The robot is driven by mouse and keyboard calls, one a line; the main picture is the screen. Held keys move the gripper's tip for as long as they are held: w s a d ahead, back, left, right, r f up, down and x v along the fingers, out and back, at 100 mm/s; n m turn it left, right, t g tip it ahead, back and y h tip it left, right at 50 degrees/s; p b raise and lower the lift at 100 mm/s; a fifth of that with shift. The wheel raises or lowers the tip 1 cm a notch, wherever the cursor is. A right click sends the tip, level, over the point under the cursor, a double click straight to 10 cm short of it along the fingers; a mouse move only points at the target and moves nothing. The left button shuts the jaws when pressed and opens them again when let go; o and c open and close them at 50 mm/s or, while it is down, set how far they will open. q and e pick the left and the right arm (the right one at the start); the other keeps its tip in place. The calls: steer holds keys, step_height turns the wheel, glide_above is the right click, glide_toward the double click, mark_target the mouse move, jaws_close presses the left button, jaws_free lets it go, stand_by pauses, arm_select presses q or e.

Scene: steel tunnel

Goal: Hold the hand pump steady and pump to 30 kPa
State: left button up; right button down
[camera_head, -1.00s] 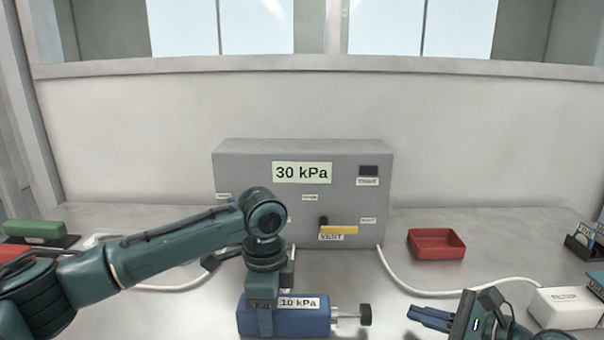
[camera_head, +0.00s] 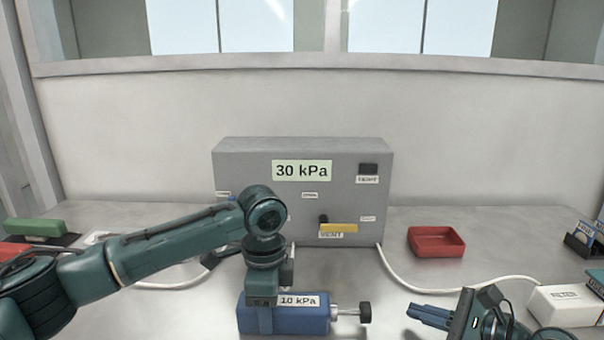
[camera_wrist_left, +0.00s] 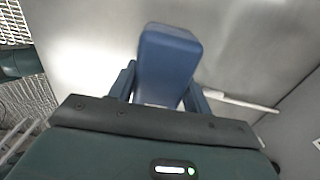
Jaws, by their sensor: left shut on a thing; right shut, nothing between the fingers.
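The hand pump (camera_head: 300,322) is a blue block with a "10 kPa" label on top and a metal rod ending in a dark knob (camera_head: 365,312) on its right. My left gripper (camera_head: 262,318) comes from above and is shut on the blue body. In the left wrist view the blue pump (camera_wrist_left: 167,62) sits between its two fingers. My right gripper (camera_head: 428,316) is shut and empty, to the right of the knob and apart from it. The grey box (camera_head: 250,165) behind shows "30 kPa" and has a yellow "VENT" handle (camera_head: 338,228).
A red tray (camera_head: 437,243) stands right of the grey box. A white box labelled "FILTER" (camera_head: 566,305) is at the right, with a white hose (camera_head: 420,288) running to it. A green block (camera_head: 35,228) lies at the far left. Bench between knob and right gripper is clear.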

arm_select(q)
steer(key=o, duration=1.1)
steer(key=shift+o, duration=0.2)
